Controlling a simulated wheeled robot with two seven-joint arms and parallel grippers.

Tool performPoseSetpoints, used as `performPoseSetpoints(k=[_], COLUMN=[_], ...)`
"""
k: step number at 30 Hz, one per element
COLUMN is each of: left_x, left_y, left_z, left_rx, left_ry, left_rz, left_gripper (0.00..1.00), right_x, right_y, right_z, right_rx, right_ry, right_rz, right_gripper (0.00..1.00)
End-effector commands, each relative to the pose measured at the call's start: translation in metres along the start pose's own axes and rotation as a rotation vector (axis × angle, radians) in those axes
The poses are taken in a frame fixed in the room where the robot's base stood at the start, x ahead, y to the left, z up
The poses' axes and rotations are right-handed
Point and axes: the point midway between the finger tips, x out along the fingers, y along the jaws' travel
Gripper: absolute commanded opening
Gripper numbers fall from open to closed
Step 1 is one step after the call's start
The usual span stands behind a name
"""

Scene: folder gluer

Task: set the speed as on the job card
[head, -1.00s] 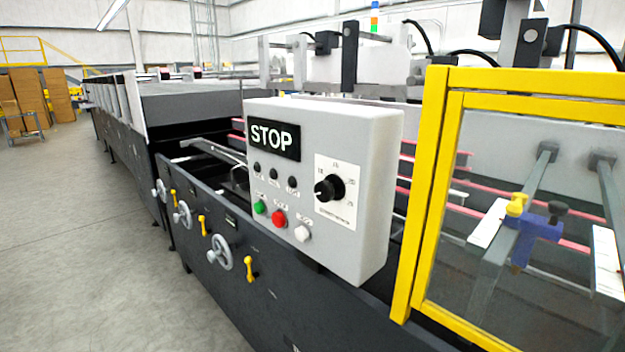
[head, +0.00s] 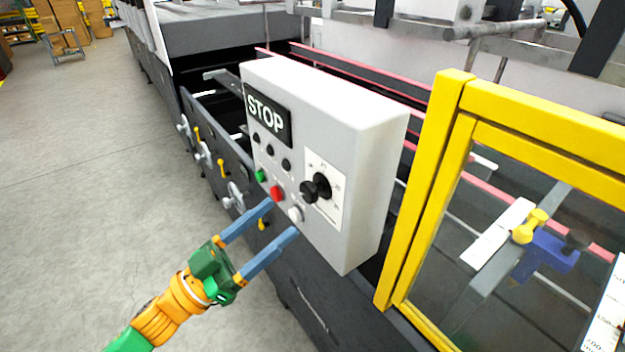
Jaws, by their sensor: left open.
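The grey control box (head: 352,112) stands on the machine's near side, with a display (head: 267,118) reading STOP. The black speed knob (head: 316,189) sits on a white dial plate (head: 327,210) with marks around it, at the right of the panel face. Green (head: 261,176), red (head: 277,194) and white (head: 296,214) buttons lie in a row left of and below the knob. My left gripper (head: 283,219) is open and empty, its two blue fingers pointing up toward the panel below the buttons, short of the knob. The job card is not recognisable in view. My right gripper is not in view.
The yellow-framed guard (head: 449,105) with a clear pane stands close to the right of the box. Handwheels (head: 234,197) and yellow levers (head: 222,168) line the machine side at left. The floor (head: 85,190) at left is clear.

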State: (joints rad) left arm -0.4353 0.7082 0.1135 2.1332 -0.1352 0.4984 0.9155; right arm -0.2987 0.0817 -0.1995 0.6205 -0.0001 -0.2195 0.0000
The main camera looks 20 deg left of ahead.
Motion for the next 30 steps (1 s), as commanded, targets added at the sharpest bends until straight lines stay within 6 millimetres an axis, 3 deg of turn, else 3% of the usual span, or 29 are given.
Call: performPoseSetpoints(k=[9,20,28,30], left_x=[0.056,0.063,0.063,0.063], left_y=[-0.002,-0.001,-0.001,-0.001], left_z=[-0.003,0.002,0.002,0.002], left_rx=[0.001,0.002,0.002,0.002], left_ry=[0.002,-0.002,-0.003,-0.003], left_rz=[-0.004,-0.004,-0.005,-0.005], left_gripper=[0.76,0.76,0.03,0.0], right_x=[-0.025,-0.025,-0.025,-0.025], right_y=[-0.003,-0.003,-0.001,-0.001], right_z=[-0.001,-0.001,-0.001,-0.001], right_rx=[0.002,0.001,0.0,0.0], right_ry=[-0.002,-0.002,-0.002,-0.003], right_rz=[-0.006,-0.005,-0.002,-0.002], right_gripper=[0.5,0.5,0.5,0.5])
